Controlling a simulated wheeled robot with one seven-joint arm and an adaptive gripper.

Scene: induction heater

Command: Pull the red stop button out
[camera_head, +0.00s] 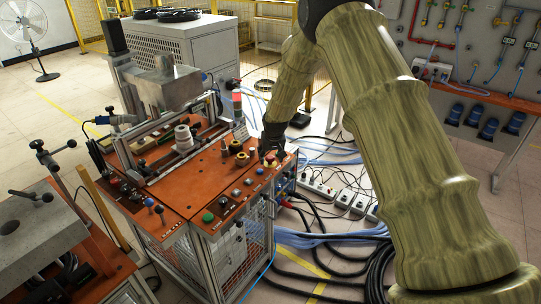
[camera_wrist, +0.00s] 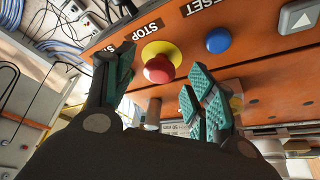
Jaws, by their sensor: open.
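The red stop button (camera_wrist: 159,69) sits on a yellow round base on the orange panel, beside the printed word STOP, in the wrist view. In the head view the stop button (camera_head: 269,160) is at the right end of the orange control panel (camera_head: 228,188). My gripper (camera_wrist: 158,88) is open, with one teal-padded finger on each side of the button in the picture. The button shows between the fingertips, and I cannot tell how far in front of them it is. No contact shows. In the head view my gripper (camera_head: 273,148) is small and dark, right at the button.
A blue button (camera_wrist: 218,40) marked RESET and a grey arrow button (camera_wrist: 299,16) are beside the stop button. A green button (camera_head: 208,217) is nearer the panel's front. Power strips and cables (camera_head: 330,190) lie on the floor right of the cart.

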